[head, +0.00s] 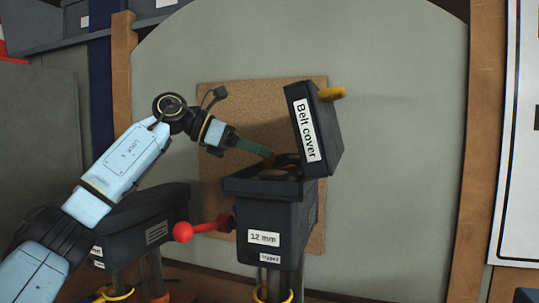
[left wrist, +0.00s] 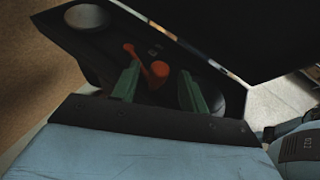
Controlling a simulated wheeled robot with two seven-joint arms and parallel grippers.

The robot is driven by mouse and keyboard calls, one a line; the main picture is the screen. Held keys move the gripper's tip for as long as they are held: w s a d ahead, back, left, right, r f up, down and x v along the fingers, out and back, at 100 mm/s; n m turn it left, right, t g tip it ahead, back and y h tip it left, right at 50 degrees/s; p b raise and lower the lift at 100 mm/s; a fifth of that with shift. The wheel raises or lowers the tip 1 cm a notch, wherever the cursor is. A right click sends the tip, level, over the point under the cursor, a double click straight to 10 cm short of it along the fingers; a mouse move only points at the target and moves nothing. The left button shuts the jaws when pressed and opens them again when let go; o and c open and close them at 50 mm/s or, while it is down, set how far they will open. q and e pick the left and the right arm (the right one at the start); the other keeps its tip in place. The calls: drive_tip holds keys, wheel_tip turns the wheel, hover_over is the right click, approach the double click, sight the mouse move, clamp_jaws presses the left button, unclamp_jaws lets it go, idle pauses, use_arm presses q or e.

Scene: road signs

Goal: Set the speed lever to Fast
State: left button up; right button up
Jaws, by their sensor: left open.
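The orange-red lever (left wrist: 150,66) sits inside the open belt housing (head: 278,235), which carries a "12 mm" label. In the head view only a bit of the lever (head: 269,160) shows above the housing's rim. The belt cover (head: 322,130) is swung up and open. My left gripper (head: 262,152) comes in from the left, with its green fingers at the housing opening. In the left wrist view the open gripper (left wrist: 160,88) has one finger on each side of the lever's lower end, without visible grip. Markings beside the lever are too small to read. My right gripper is not in view.
A red ball-ended handle (head: 183,232) sticks out left of the housing. A second dark machine (head: 140,225) stands further left. A yellow knob (head: 331,93) is on the cover. Two round pulleys, one pale (left wrist: 87,17), flank the lever. A corkboard (head: 235,100) is behind.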

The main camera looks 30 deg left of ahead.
use_arm(q)
drive_tip(key=shift+x, duration=1.5)
clamp_jaws()
